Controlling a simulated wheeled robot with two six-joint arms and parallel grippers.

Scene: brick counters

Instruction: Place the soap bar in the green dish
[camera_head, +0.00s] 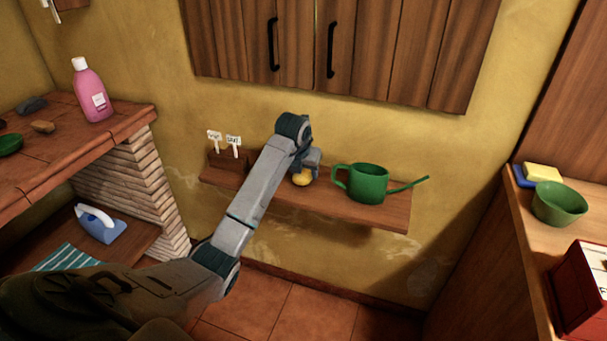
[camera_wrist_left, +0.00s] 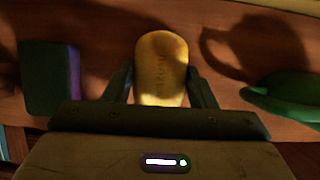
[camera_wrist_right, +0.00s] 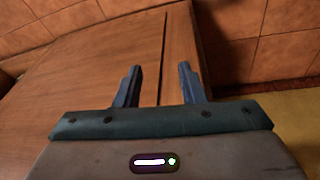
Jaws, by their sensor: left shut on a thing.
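The yellow soap bar (camera_head: 303,179) is at the wall shelf, left of the watering can. My left gripper (camera_head: 305,172) is shut on it; in the left wrist view the soap (camera_wrist_left: 162,68) stands between the two fingers (camera_wrist_left: 161,88). I cannot tell whether the soap still touches the shelf. A green dish (camera_head: 9,144) lies on the brick counter at the far left, cut by the picture edge. My right gripper (camera_wrist_right: 160,85) is open and empty in the right wrist view, near a wooden surface; it is not seen in the head view.
A green watering can (camera_head: 367,184) stands on the shelf (camera_head: 395,215), right of the soap. A planter with labels (camera_head: 228,160) is to its left. A pink bottle (camera_head: 91,92) and stones (camera_head: 42,127) are on the left counter. A green bowl (camera_head: 559,203) and sponge (camera_head: 543,173) are at right.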

